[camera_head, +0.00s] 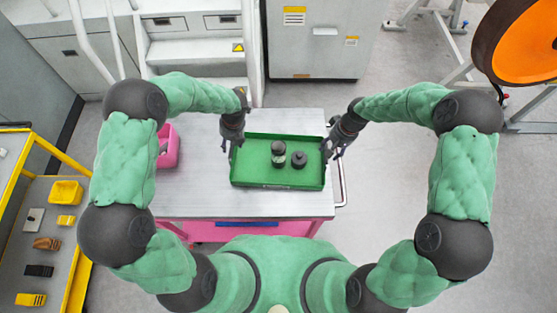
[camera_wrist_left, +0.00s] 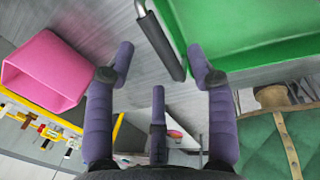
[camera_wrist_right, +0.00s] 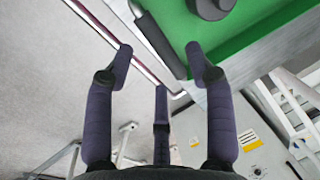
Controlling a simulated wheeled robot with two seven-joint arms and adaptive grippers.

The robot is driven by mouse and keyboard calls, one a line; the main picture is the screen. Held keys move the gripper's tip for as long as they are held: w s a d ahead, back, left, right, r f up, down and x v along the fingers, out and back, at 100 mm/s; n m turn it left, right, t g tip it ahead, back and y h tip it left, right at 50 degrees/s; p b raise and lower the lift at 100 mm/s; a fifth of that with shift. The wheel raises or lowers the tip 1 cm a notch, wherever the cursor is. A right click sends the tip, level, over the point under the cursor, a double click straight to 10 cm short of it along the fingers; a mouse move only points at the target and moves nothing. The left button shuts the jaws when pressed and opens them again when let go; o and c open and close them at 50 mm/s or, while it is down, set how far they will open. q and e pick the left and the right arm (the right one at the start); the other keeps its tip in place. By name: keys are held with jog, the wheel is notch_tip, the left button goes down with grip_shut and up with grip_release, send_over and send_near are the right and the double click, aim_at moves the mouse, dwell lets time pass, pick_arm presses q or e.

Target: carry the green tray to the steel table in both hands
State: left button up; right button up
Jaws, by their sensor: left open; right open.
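The green tray (camera_head: 250,179) lies flat on a steel top with a pink body below (camera_head: 190,203). Two dark round parts (camera_head: 279,150) (camera_head: 299,159) sit in it. My left gripper (camera_head: 235,148) is open at the tray's left end. In the left wrist view a dark handle bar (camera_wrist_left: 160,45) on the tray (camera_wrist_left: 240,25) runs between its spread fingers. My right gripper (camera_head: 334,148) is open at the right end. In the right wrist view the other dark handle bar (camera_wrist_right: 158,45) lies between its fingers. I cannot tell whether any finger touches a bar.
A pink bin (camera_head: 170,147) stands left of the tray on the same top. A yellow-framed shelf (camera_head: 45,235) with small parts is at the left. Grey cabinets (camera_head: 318,40) and white steps (camera_head: 195,50) are behind. An orange wheel (camera_head: 525,40) stands at the upper right.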

aim_at(231, 147)
pick_arm(q)
jog(key=shift+a+f, duration=0.25)
jog(key=shift+f, duration=1)
jog(key=shift+a+f, duration=0.25)
jog(key=shift+f, duration=1)
pick_arm(e)
jog(key=shift+a+f, duration=0.25)
jog(key=shift+f, duration=1)
jog(key=shift+a+f, duration=0.25)
jog(key=shift+f, duration=0.95)
pick_arm(q)
grip_shut()
pick_arm(e)
grip_shut()
